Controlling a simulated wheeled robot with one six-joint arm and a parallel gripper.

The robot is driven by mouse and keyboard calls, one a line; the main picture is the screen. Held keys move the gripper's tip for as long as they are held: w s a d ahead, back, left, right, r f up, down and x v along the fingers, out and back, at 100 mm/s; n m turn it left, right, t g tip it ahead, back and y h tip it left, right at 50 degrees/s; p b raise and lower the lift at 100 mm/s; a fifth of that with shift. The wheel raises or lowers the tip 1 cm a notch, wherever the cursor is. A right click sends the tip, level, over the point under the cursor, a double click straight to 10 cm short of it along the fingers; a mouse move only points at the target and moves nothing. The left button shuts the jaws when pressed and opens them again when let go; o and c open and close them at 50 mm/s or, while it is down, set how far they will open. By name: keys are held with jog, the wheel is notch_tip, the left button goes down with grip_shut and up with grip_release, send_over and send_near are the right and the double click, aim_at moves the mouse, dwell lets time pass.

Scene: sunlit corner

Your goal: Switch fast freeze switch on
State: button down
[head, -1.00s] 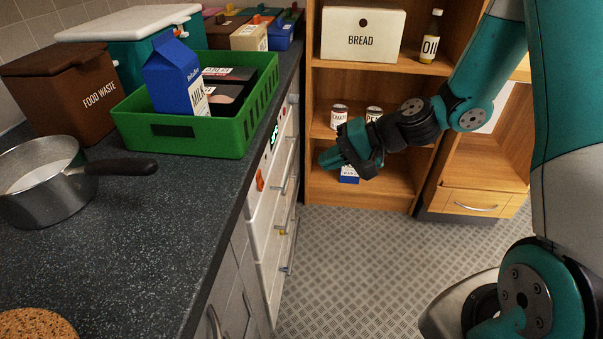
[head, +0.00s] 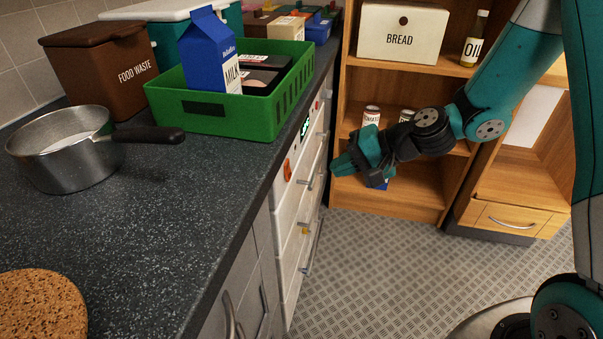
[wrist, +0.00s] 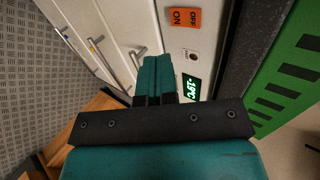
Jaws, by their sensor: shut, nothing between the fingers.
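An orange switch (wrist: 184,18) marked OFF and ON sits on the white front panel of the freezer unit under the counter. It also shows in the head view (head: 287,170) as a small orange piece. No name can be read by it, and I cannot tell which way it is set. My gripper (wrist: 156,62) is shut and empty, pointing at the panel beside and below the switch in the wrist view. In the head view my gripper (head: 338,167) is to the right of the switch, with a gap between them.
A lit green display (wrist: 191,88) and a small round part (wrist: 193,56) share the panel. Drawers with protruding handles (head: 308,259) line the front. A green crate (head: 228,112) and a saucepan (head: 72,150) stand on the counter. A wooden shelf (head: 400,196) stands behind; the floor is open.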

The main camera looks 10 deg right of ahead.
aim_at(290, 177)
jog(key=x, duration=0.5)
jog(key=r+x, duration=0.1)
jog(key=x, duration=0.1)
jog(key=shift+w+a+f, duration=0.15)
jog(key=shift+w+a, duration=0.1)
jog(key=shift+a, duration=0.35)
jog(key=shift+w+a+f, duration=0.1)
jog(key=shift+w+a, duration=0.2)
jog(key=shift+a, duration=0.2)
